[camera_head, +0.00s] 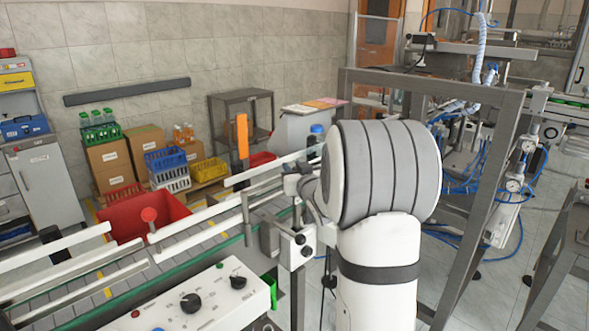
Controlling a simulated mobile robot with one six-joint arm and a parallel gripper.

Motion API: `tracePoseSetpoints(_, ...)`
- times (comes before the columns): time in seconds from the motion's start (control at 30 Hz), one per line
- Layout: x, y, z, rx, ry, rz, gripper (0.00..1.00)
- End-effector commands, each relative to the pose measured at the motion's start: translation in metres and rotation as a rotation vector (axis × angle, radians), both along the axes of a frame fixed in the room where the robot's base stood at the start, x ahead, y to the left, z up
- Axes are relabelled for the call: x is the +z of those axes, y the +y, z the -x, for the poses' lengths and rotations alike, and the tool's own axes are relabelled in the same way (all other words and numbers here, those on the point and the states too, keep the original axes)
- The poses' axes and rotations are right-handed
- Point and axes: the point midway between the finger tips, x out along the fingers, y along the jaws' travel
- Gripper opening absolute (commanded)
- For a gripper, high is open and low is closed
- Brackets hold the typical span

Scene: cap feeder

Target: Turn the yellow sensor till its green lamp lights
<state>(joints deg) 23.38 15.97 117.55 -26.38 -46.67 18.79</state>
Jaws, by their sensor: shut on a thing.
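I cannot make out the yellow sensor or its green lamp in the head view. My own white and grey arm fills the middle right of the picture and covers part of the conveyor line behind it. My gripper does not show; it seems to be hidden behind the arm, so I cannot see its jaws or what they hold.
A conveyor with pale guide rails (205,214) runs from the lower left to my arm. A control box (215,300) with black knobs is in front. A grey frame (500,150) stands right. Crates and boxes (108,165) stand behind.

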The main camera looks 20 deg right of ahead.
Motion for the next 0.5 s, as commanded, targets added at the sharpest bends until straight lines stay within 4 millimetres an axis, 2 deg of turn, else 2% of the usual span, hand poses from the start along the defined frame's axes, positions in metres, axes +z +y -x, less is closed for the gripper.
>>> tracePoseSetpoints(0.17, 0.0000, -0.0002, 0.0001, 0.000, 0.000, 0.001, 0.02)
tracePoseSetpoints(0.2, 0.0000, -0.0002, 0.0001, 0.000, 0.000, 0.001, 0.28)
tracePoseSetpoints(0.4, 0.0001, -0.0003, 0.0001, 0.000, 0.000, 0.000, 0.45)
tracePoseSetpoints(0.5, 0.0000, -0.0004, 0.0001, -0.001, 0.000, 0.000, 0.46)
